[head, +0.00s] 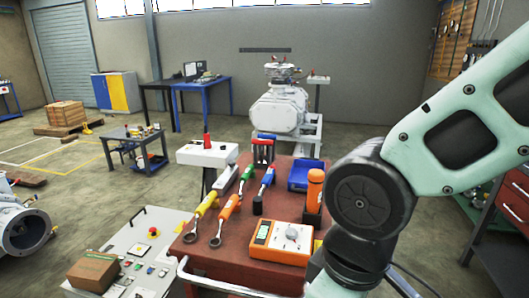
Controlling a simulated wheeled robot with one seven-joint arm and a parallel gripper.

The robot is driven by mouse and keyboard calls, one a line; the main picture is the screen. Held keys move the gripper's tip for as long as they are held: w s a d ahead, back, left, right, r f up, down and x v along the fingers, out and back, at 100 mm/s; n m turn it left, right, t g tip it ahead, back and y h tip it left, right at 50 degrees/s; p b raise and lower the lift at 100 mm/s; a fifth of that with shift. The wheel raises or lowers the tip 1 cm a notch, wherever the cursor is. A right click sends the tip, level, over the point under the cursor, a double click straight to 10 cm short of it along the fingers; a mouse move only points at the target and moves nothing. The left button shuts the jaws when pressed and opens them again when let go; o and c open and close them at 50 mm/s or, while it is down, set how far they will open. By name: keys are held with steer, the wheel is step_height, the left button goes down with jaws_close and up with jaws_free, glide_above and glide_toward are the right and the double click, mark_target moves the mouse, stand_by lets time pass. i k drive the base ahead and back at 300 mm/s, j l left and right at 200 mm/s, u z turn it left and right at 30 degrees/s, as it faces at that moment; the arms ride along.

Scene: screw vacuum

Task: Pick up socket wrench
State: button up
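Several hand tools lie on the red cart top (205,258). A blue-handled tool (267,181) with a dark, socket-like end lies near the middle and looks most like the socket wrench, though it is small in view. To its left are a yellow-handled wrench (206,203) and an orange-handled wrench (229,207), both with ring ends toward the near side. A green-handled tool (246,174) lies behind them. My arm covers the right side of the cart. My gripper is out of view.
An orange meter box (281,243), an orange bottle (314,190) and a blue bin (304,174) occupy the cart's right part. A red-and-black stand (263,149) is at its far edge. A control panel with a cardboard box (93,272) stands left.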

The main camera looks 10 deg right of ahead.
mark_target(261, 141)
steer(key=i+l+u, duration=0.15)
steer(key=l, duration=0.2)
steer(key=i+l+u, duration=0.1)
steer(key=l, duration=0.25)
steer(key=i+l+u, duration=0.15)
steer(key=l, duration=0.2)
steer(key=l+u, duration=0.15)
steer(key=l, duration=0.25)
steer(key=i+l+u, duration=0.25)
steer(key=l, duration=0.15)
steer(key=i+l+u, duration=0.2)
steer(key=l, duration=0.2)
steer(key=i+l+u, duration=0.25)
steer(key=l, duration=0.2)
steer(key=l+u, duration=0.2)
steer(key=l, duration=0.25)
steer(key=i+l+u, duration=0.1)
steer(key=l+u, duration=0.15)
steer(key=l, duration=0.25)
steer(key=l+u, duration=0.2)
steer(key=l, duration=0.3)
steer(key=i+l+u, duration=0.15)
steer(key=l, duration=0.4)
steer(key=l+u, duration=0.1)
steer(key=l, duration=0.4)
steer(key=i, duration=0.05)
